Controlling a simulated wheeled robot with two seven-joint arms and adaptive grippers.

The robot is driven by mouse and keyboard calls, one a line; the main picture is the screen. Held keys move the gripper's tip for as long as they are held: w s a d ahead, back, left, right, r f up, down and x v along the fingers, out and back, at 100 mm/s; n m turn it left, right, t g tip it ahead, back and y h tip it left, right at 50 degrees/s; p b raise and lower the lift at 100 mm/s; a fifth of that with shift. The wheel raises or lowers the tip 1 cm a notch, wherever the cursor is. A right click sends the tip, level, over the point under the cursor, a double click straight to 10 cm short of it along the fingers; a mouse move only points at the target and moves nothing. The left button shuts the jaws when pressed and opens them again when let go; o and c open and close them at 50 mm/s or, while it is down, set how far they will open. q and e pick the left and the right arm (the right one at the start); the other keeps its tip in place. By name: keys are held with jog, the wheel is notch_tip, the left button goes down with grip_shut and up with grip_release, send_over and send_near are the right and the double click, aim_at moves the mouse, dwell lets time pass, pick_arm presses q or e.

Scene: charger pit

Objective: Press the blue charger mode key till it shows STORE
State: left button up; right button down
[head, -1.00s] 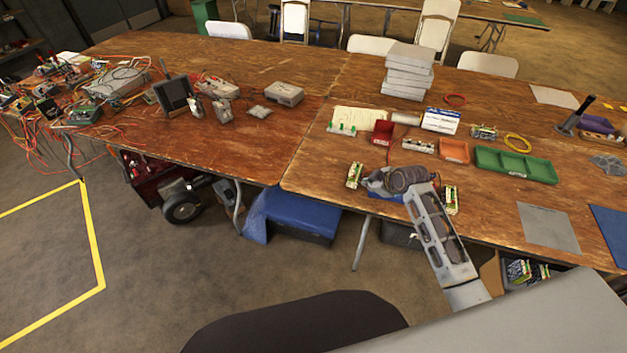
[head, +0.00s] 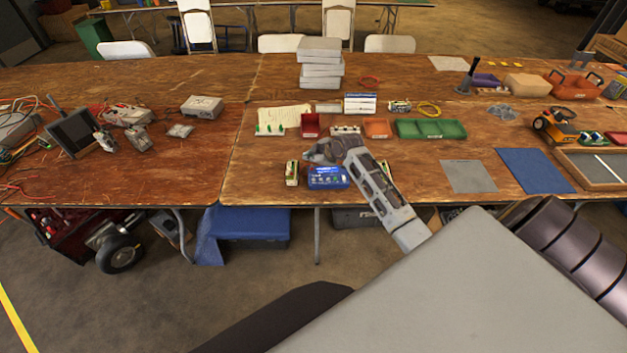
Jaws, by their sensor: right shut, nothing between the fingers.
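The blue charger (head: 328,179) sits near the front edge of the wooden table, with a small screen on its top face. The screen text and the keys are too small to read. My right gripper (head: 312,154) is shut and empty. Its arm comes in from the lower right, and in the picture the gripper lies just above the charger, over its far edge. I cannot tell how high it is or whether it touches. My left gripper is not in view.
Behind are a red bin (head: 311,125), an orange tray (head: 377,128) and a green tray (head: 431,129). A grey mat (head: 468,176) and blue mat (head: 535,170) lie right.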

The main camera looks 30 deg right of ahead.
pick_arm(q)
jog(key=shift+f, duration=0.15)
pick_arm(e)
jog(key=shift+f, duration=0.15)
jog(key=b, duration=0.5)
send_over(312, 181)
jog(key=shift+f, duration=2.1)
jog(key=shift+f+b, duration=0.4)
jog(key=shift+f, duration=0.2)
jog(key=shift+f+b, duration=0.35)
jog(key=shift+f, duration=0.15)
jog(key=shift+f+b, duration=0.45)
jog(key=shift+f, duration=0.55)
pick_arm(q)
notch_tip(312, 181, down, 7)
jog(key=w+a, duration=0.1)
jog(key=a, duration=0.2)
pick_arm(e)
jog(key=shift+f, duration=0.1)
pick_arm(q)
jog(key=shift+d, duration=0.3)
